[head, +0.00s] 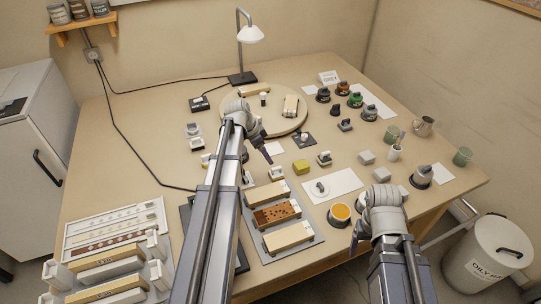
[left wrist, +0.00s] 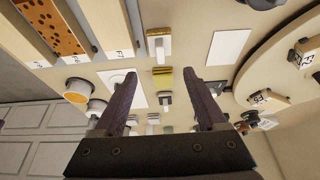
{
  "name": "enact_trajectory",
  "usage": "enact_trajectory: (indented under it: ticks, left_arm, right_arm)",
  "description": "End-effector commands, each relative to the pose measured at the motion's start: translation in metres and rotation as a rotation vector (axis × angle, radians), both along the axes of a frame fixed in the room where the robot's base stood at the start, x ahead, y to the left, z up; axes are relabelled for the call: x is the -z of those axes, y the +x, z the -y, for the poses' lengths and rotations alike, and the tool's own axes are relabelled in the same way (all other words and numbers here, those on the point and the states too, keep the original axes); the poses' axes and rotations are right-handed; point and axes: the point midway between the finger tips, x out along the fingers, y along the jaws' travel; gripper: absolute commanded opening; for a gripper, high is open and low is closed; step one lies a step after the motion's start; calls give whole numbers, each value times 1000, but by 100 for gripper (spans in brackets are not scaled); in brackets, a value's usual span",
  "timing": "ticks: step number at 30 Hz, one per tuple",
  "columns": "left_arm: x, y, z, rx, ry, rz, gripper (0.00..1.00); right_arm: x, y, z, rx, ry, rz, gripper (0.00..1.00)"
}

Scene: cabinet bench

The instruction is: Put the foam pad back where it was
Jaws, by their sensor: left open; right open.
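A small yellow block (head: 301,167), which looks like the foam pad, lies on the bench near the middle in the head view. It also shows between my left fingers in the left wrist view (left wrist: 162,71). My left gripper (head: 267,154) is above the bench, a little left of the yellow block and apart from it. In the left wrist view (left wrist: 164,90) its fingers are wide apart and empty. My right gripper (head: 356,240) is low at the front edge by an orange-filled tin (head: 339,214); its fingers are mostly hidden.
A round wooden board (head: 230,112) lies behind my left gripper, with a desk lamp (head: 249,35) beyond. Dark jars (head: 369,112) stand at the back right. White sheets (head: 333,185) lie near the middle. A tray with long blocks (head: 308,240) is in front.

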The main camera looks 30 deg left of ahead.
Motion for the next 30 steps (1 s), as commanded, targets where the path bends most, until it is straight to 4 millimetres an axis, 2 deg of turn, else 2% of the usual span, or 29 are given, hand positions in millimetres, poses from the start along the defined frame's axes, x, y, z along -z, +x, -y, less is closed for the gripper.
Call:
enact_trajectory:
  ticks: [4, 7, 8, 11, 12, 15, 18, 21, 24, 27, 30]
  left_arm:
    - [1, 0, 1, 0, 0, -1, 74]
    - [3, -6, 21, -5, 1, -26, 74]
    - [3, -9, 33, -8, 3, -41, 74]
    - [8, -28, 86, -37, 15, -115, 74]
    - [10, -39, 111, -56, 27, -150, 74]
    - [14, -71, 168, -112, 71, -234, 74]
    - [16, -107, 214, -178, 129, -295, 74]
    - [17, -141, 248, -248, 190, -331, 74]
    - [17, -169, 270, -310, 242, -344, 74]
    - [17, -188, 283, -359, 280, -346, 74]
    - [16, -199, 289, -390, 301, -344, 74]
  right_arm:
    - [1, 0, 0, 0, 0, 0, 76]
    - [1, 0, 0, 0, 0, 0, 76]
    - [1, 0, 0, 0, 0, 0, 76]
    - [1, 0, 0, 0, 0, 0, 76]
    - [1, 0, 0, 0, 0, 0, 76]
    - [1, 0, 0, 0, 0, 0, 76]
    - [1, 0, 0, 0, 0, 0, 76]
    - [1, 0, 0, 0, 0, 0, 76]
    - [1, 0, 0, 0, 0, 0, 76]
    - [1, 0, 0, 0, 0, 0, 76]
    - [1, 0, 0, 0, 0, 0, 76]
